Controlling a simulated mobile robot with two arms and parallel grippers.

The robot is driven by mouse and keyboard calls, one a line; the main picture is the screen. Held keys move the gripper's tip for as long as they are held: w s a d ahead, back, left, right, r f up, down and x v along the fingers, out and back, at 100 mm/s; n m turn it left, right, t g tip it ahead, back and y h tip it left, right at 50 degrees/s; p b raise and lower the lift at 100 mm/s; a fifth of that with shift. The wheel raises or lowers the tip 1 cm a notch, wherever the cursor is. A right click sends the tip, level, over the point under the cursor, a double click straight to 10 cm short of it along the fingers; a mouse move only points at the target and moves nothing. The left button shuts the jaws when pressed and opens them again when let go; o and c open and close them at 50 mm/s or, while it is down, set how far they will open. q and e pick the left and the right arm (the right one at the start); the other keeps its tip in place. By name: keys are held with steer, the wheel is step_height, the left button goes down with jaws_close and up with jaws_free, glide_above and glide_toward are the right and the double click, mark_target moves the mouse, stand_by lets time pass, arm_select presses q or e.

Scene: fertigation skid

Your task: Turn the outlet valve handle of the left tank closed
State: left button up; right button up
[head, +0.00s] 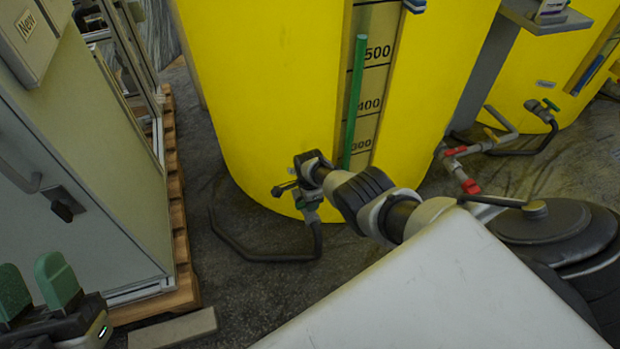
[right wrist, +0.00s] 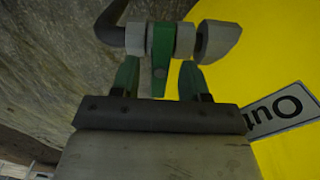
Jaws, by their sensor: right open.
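The left tank (head: 250,90) is a large yellow cylinder with a level scale and a green level strip. Its outlet valve (head: 312,212) sits low on its front, with a dark hose attached. My right gripper (head: 305,196) is at this valve, and my arm partly hides it. In the right wrist view, the green valve handle (right wrist: 160,60) lies across the grey valve body (right wrist: 184,40). The open green fingers of my right gripper (right wrist: 158,82) stand on either side of the handle, with visible gaps. My left gripper (head: 37,286) is at the lower left, open and empty.
A grey cabinet (head: 80,180) on a wooden pallet (head: 180,230) stands at the left. A black hose (head: 255,257) lies on the floor below the valve. Another yellow tank (head: 565,60) and red-fitted piping (head: 470,186) are at the right. An outlet label (right wrist: 282,108) shows upside down.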

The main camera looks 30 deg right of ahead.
step_height(320, 180, up, 3)
steer(key=p, duration=0.2)
steer(key=shift+p, duration=0.35)
arm_select(q)
steer(key=w+a+f+g+y+p, duration=0.25)
steer(key=f+g+y, duration=0.25)
steer(key=f+g, duration=0.75)
arm_select(e)
step_height(320, 180, up, 2)
steer(key=shift+r, duration=0.25)
step_height(320, 180, up, 2)
steer(key=shift+r+p, duration=0.25)
steer(key=shift+p, duration=0.75)
arm_select(q)
steer(key=s+a+f+g+y+p, duration=0.1)
steer(key=s+a+f+g, duration=0.1)
steer(key=s+g, duration=0.3)
steer(key=s+a+f+n+g+y+p, duration=0.1)
steer(key=s+f+g, duration=0.3)
steer(key=s+g, duration=0.2)
steer(key=shift+s+a+f+y, duration=0.2)
steer(key=shift+a+f+y, duration=0.1)
steer(key=shift+a, duration=0.05)
arm_select(e)
step_height(320, 180, up, 3)
steer(key=shift+f, duration=0.2)
